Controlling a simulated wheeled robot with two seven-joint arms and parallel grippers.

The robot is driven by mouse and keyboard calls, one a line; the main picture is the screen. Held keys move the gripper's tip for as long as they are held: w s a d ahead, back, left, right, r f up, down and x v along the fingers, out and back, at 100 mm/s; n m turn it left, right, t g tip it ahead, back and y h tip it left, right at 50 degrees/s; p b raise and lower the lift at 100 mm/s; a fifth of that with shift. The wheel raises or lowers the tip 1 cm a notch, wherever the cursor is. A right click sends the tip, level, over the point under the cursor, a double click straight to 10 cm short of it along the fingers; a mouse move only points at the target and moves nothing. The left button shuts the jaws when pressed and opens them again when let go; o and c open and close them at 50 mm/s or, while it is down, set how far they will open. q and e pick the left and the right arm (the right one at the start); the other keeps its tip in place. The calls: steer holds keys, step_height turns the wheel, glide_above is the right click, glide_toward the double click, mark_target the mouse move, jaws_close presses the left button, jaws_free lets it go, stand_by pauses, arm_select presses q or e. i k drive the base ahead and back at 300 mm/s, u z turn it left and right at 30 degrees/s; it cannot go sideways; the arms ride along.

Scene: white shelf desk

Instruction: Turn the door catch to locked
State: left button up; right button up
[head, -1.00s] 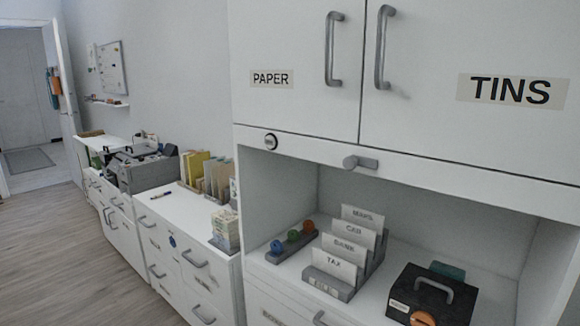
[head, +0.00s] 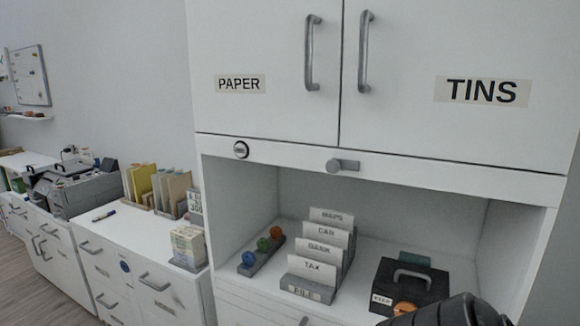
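The door catch (head: 343,165) is a small grey knob with a short bar on the white rail below the two upper doors. Its bar lies level, pointing right from the round hub. The left door is labelled PAPER (head: 240,84) and the right door TINS (head: 482,91); both look closed. A dark part of my own arm shows at the bottom right, well below the catch. Neither gripper's fingers show.
The open shelf below holds a grey file rack (head: 308,286) with labelled cards, a tray of coloured balls (head: 262,252) and a black box (head: 411,284). A lower counter (head: 122,228) with books and a machine runs left. The space before the catch is clear.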

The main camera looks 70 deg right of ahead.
mark_target(343, 166)
steer(key=i, duration=1.65)
steer(key=z, duration=1.9)
